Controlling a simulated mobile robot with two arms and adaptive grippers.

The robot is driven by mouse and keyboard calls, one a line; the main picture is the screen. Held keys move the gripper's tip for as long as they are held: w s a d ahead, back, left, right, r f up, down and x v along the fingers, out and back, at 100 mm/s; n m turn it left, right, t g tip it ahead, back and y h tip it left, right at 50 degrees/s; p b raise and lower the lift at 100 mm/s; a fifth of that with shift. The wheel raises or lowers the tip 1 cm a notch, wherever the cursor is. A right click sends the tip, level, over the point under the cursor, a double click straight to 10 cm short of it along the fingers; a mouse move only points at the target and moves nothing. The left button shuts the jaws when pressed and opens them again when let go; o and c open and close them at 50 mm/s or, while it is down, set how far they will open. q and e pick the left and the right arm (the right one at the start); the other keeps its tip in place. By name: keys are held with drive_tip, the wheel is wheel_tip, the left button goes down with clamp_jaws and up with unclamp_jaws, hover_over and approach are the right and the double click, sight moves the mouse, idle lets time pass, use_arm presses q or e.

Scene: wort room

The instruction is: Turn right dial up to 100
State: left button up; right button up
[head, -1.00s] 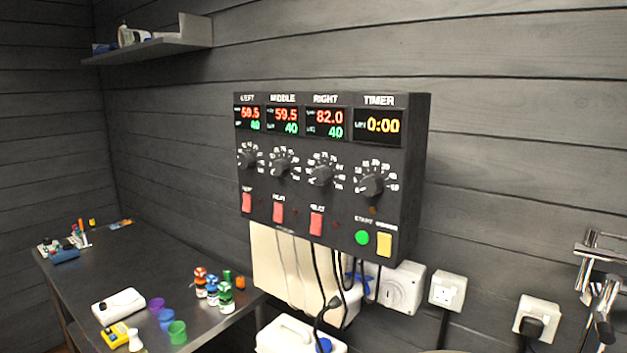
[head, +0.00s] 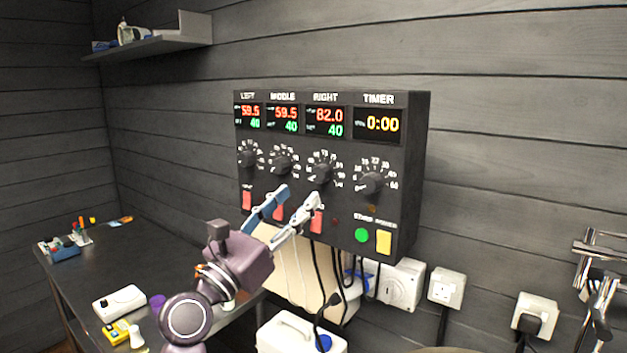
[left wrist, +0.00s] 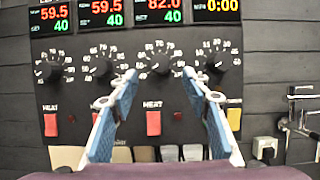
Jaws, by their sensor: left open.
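The right dial (head: 320,174) is a dark round knob with a white scale under the RIGHT display (head: 325,121), which reads 82.0 in red over 40 in green. In the left wrist view the right dial (left wrist: 160,63) shows between and beyond my fingertips. My left gripper (head: 300,196) is open and empty, in front of the control box below the right dial. It also shows in the left wrist view (left wrist: 160,78), one finger on each side of that dial. I see no contact with the dial. My right gripper is not in view.
The middle dial (head: 282,163) and timer dial (head: 371,184) flank the right dial. Red heat switches sit below, including one under the right dial (left wrist: 153,121). A green button (head: 361,235) and a yellow one (head: 384,242) are lower right. A metal table (head: 100,265) stands left.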

sight(317, 177)
use_arm(q)
drive_tip(key=p+x, duration=0.2)
drive_tip(key=x, duration=0.3)
drive_tip(key=shift+r, duration=0.1)
drive_tip(key=shift+x, duration=0.85)
